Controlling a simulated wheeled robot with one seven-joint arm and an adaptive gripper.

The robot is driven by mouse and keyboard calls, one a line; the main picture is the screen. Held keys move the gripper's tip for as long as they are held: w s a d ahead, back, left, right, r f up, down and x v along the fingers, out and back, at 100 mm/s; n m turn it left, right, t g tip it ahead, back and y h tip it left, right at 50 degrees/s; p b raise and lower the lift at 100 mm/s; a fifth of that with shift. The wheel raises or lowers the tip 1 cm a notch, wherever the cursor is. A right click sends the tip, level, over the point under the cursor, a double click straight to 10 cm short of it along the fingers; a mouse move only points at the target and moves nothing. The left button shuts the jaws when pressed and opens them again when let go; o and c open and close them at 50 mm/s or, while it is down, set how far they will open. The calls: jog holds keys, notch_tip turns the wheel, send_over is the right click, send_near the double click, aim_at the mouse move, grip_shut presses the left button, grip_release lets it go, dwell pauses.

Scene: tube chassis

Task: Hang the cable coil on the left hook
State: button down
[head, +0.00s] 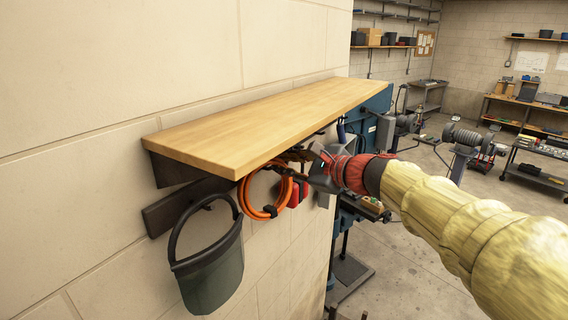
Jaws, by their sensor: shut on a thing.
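The orange cable coil (246,203) with a dark tie hangs below the front edge of the wooden shelf, in the middle of the head view. My gripper (288,170) is at the top right of the coil and shut on it; the fingertips are small and partly in shadow. A dark hook rail (165,213) is fixed to the wall under the shelf. The hooks behind the coil are hidden, so I cannot tell whether the coil touches one.
The wooden shelf (250,120) juts from the block wall just above the coil and gripper. A red item (298,194) is close behind the coil. Workshop machines and benches stand farther back at right, with open floor (420,255) between.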

jog(key=c, duration=1.6)
grip_release()
jog(key=shift+f, duration=0.1)
jog(key=v, duration=1.1)
jog(key=shift+s+d+f+n+g+h+b, duration=1.35)
jog(key=shift+s+f+n+b, duration=2.7)
jog(key=shift+f, duration=3.7)
jog(key=shift+s+d+f+n+g+h+b, duration=0.85)
jog(key=shift+s+f+n+h+b, duration=1.9)
jog(key=shift+s+f, duration=3.75)
jog(key=shift+s+d+f+n+g+h+b, duration=0.9)
jog(key=shift+s+f+n+b, duration=2.8)
jog(key=shift+f, duration=5.35)
